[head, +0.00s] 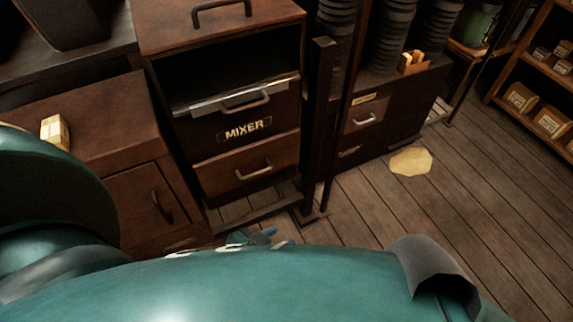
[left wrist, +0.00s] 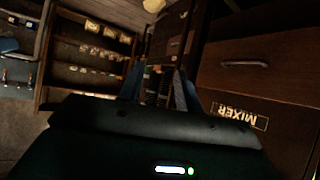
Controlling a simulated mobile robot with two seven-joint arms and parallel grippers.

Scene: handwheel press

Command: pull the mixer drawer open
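The mixer drawer (head: 211,134) is a dark brown front with a "MIXER" label and a grey bar handle (head: 246,101) above it. It sits in the brown cabinet below a dark open space; I cannot tell whether it is slightly out. The label shows upside down in the left wrist view (left wrist: 240,113). My left gripper (head: 262,238) is mostly hidden behind my teal arm, low in front of the cabinet and apart from the handle. Its two fingers stand apart and empty in the left wrist view (left wrist: 158,90). My right gripper is not in view.
A lower drawer with a bar handle (head: 253,171) sits below the mixer drawer. A dark post (head: 319,130) stands just right of the cabinet. A brown side cabinet (head: 90,110) with a small box (head: 55,132) is at left. Wooden floor (head: 450,210) lies open at right.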

